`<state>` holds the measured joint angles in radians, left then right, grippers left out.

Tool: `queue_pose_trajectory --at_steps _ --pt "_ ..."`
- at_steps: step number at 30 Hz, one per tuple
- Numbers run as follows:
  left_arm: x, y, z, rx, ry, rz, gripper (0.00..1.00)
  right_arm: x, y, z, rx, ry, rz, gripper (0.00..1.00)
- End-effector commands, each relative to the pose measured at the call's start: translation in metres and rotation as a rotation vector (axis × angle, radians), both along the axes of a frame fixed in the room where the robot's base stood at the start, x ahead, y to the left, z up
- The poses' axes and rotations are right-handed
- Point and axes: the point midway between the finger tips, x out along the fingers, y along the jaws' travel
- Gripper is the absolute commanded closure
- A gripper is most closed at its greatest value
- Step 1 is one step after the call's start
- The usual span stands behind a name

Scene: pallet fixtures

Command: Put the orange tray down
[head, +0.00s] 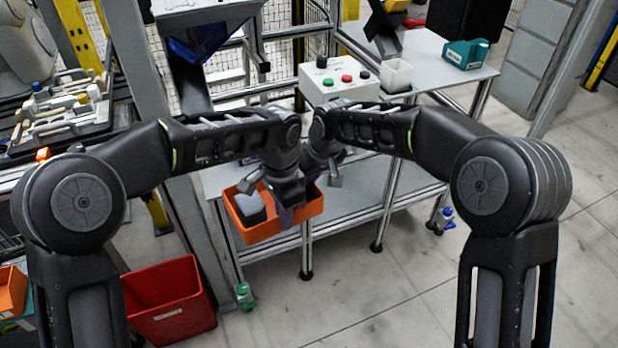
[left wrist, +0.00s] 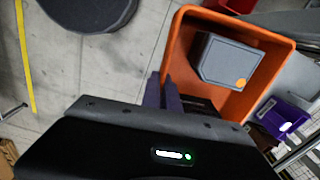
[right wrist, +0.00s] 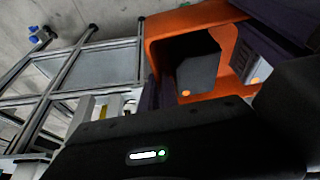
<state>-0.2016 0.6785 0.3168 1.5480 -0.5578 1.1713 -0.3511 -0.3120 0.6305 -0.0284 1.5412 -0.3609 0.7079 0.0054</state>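The orange tray (head: 262,232) is held in the air in front of the grey table's lower shelf. My left gripper (head: 288,208) is at the tray's near wall. In the left wrist view its fingers (left wrist: 170,95) sit close together on either side of the tray wall. My right gripper (head: 334,178) is at the tray's far right side. In the right wrist view its fingers (right wrist: 158,95) look closed on the wall, partly hidden by the gripper body.
The grey table (head: 430,60) carries a button box (head: 338,82), a white cup (head: 396,76) and a teal box (head: 466,54). Its lower shelf (head: 350,205) is mostly bare. A red bin (head: 170,300) and a green bottle (head: 244,294) are on the floor.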

Motion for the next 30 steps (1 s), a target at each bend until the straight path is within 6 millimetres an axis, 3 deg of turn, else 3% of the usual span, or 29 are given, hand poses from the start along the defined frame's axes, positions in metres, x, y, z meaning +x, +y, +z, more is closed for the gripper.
queue_pose_trajectory --at_steps 28,30 --pt "0.0 0.0006 0.0004 0.001 0.0 0.001 1.0 0.0007 -0.0009 0.0006 -0.001 -0.002 -0.002 1.0" --pt "0.0 0.0006 0.0005 0.001 0.0 0.001 0.92 0.0012 -0.0004 0.002 0.002 -0.004 -0.002 1.0"
